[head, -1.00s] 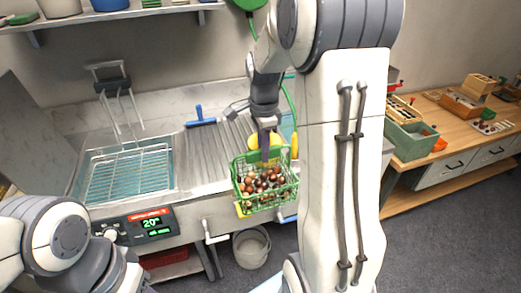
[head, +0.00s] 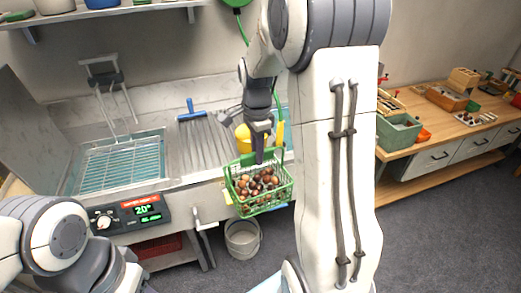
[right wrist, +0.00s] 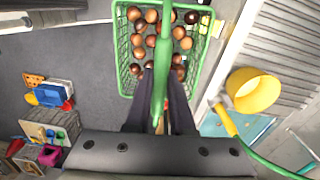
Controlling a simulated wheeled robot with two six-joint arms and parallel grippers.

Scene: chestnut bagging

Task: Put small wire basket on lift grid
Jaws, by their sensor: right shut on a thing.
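The small green wire basket (head: 258,190) holds several brown chestnuts. My right gripper (head: 258,158) is shut on the basket's handle, and the basket hangs in front of the counter's front edge. In the right wrist view the green handle (right wrist: 160,70) runs between the fingers of the right gripper (right wrist: 158,118), with the basket (right wrist: 122,50) beyond them. The lift grid (head: 122,166) is a wire rack over the basin at the left of the counter, with nothing on it. My left gripper is not in view; only part of my left arm shows at lower left.
A ribbed drainboard (head: 197,150) lies between grid and basket, with a blue-handled squeegee (head: 191,108) on it. A yellow cup-like thing (head: 244,138) stands behind the basket. A control panel (head: 130,214) is on the counter front. A bucket (head: 242,238) stands on the floor below.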

